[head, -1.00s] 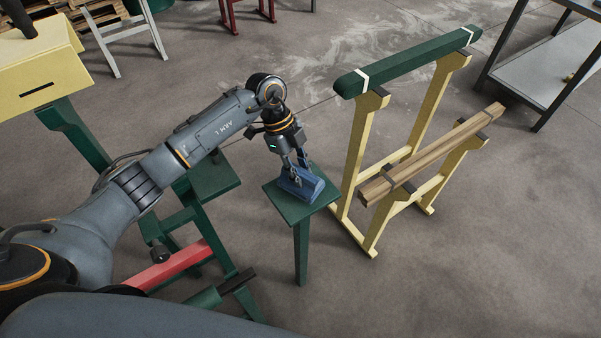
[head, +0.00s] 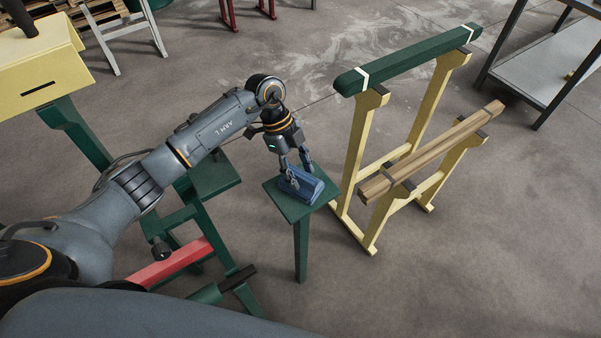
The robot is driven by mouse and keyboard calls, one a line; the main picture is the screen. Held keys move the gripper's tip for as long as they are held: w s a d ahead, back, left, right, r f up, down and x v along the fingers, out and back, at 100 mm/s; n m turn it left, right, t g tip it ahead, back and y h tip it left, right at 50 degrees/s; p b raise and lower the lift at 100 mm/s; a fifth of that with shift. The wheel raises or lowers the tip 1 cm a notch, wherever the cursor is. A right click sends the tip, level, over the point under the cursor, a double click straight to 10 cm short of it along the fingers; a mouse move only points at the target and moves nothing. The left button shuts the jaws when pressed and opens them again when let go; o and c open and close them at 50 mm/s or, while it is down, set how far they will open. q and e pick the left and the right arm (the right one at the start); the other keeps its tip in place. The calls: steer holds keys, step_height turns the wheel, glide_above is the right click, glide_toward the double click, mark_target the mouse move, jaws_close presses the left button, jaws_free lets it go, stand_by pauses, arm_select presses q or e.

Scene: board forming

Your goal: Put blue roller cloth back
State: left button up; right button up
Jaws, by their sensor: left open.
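The blue roller cloth (head: 308,188) lies as a folded blue bundle on the small green square-topped stand (head: 292,209) in the middle of the head view. My left gripper (head: 299,175) reaches down from above with its fingers spread. It is open, with its fingertips right at the cloth, one finger in front of its left part. Whether the fingers touch the cloth is hard to tell. My right gripper is not in view.
A yellow trestle with a green padded beam (head: 408,58) and a lower wooden beam (head: 430,155) stands just right of the stand. A green frame with a red bar (head: 178,262) is at lower left. A metal shelf (head: 550,65) is at far right. Floor at lower right is clear.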

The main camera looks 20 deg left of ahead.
arm_select(q)
steer(key=b+v, duration=0.2)
steer(key=v, duration=0.7)
steer(key=shift+w+a+r, duration=0.15)
steer(key=shift+r, duration=0.15)
steer(key=shift+a+r, duration=0.2)
steer(key=shift+r, duration=0.45)
